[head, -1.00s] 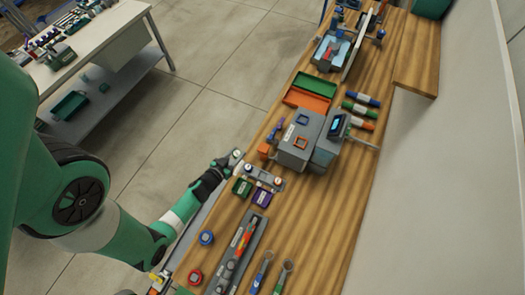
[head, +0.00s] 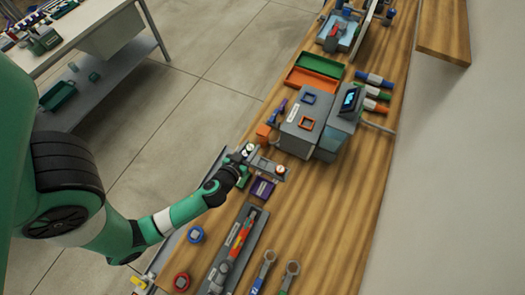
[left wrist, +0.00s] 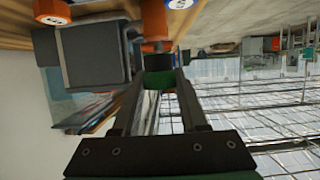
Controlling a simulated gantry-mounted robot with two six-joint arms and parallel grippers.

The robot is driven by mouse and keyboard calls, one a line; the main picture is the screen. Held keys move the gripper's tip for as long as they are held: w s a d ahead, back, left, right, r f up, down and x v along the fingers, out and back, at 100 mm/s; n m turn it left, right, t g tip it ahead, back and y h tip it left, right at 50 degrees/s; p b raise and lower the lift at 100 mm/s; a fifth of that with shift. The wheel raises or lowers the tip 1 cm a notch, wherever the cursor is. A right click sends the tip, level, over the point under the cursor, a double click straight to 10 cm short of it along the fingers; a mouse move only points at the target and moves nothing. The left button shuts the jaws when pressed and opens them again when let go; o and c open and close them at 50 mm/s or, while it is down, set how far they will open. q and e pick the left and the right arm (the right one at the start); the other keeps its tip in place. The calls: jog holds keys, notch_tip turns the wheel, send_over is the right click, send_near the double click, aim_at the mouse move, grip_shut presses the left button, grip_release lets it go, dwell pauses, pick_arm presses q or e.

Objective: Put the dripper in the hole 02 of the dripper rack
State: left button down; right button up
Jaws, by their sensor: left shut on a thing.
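My left gripper (head: 243,154) is at the grey dripper rack (head: 267,165), over its left end. In the left wrist view its two fingers (left wrist: 157,88) are shut on a small black and green piece, the dripper (left wrist: 158,70). An orange cylindrical part (left wrist: 154,22) shows just beyond the dripper; I cannot tell whether they touch. Round number labels show at the top of the left wrist view, one at the left (left wrist: 54,19) and one at the right (left wrist: 180,3); their numbers are not clear. My arm hides part of the rack in the head view. My right gripper is not in view.
A purple box (head: 262,189) sits just in front of the rack. A grey machine with a display (head: 351,100) stands close behind it. A long grey tray (head: 222,270) and wrenches (head: 263,270) lie at the front.

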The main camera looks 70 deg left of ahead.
pick_arm(q)
jog(key=b, duration=0.3)
send_over(263, 164)
jog(key=s, duration=0.1)
jog(key=f, duration=0.4)
jog(key=shift+s+a+f, duration=0.2)
jog(key=shift+a+f, duration=0.05)
jog(key=shift+a, duration=0.1)
jog(key=shift+w+d+f, duration=0.2)
jog(key=shift+w, duration=0.15)
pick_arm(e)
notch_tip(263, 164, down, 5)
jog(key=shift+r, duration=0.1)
pick_arm(q)
jog(key=f+b, duration=0.3)
jog(key=f, duration=0.1)
jog(key=shift+w+d, duration=0.2)
jog(key=shift+w, duration=0.05)
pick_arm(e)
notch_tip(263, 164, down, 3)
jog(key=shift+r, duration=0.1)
pick_arm(q)
jog(key=shift+c, duration=2.2)
grip_release()
jog(key=shift+r, duration=0.1)
